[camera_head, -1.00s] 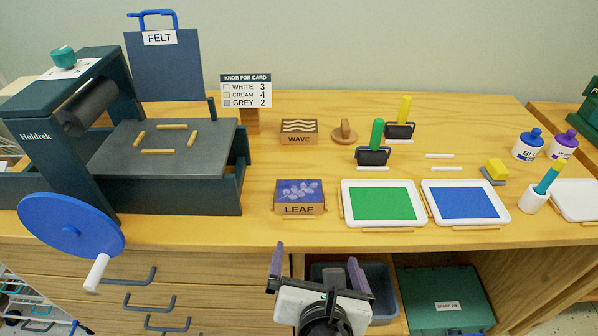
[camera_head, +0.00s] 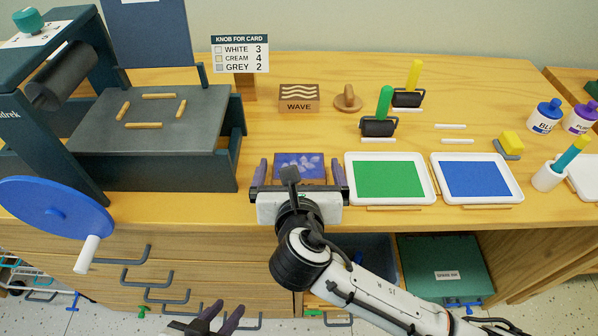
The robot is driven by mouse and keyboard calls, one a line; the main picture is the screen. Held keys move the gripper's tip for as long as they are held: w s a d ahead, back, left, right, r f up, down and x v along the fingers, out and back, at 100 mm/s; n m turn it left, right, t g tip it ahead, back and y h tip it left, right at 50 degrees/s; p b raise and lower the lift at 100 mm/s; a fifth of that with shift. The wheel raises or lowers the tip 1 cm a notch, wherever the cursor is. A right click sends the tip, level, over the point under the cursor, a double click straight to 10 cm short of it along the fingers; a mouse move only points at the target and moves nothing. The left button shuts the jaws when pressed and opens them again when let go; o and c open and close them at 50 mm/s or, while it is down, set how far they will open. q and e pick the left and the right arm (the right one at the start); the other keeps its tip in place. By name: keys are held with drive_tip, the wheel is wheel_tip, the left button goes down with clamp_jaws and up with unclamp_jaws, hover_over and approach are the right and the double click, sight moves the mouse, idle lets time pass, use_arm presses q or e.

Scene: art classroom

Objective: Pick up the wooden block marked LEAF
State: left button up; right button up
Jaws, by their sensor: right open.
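My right gripper (camera_head: 299,173) is open, with one finger to the left of the block and the other to the right. I cannot tell whether the fingers touch it or how low they are. My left gripper (camera_head: 230,304) is low at the bottom edge, in front of the drawers, away from the block. Its two dark fingers are apart and nothing shows between them.
The WAVE block (camera_head: 299,98) and a round wooden knob (camera_head: 348,98) stand behind. A tray with a green pad (camera_head: 434,194) is close to the right finger; a blue-pad tray (camera_head: 519,193) lies further right. The press bed (camera_head: 200,140) is at the left.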

drive_tip(key=shift+w+f, duration=0.15)
drive_tip(key=shift+w, duration=0.35)
drive_tip(key=c, duration=1.3)
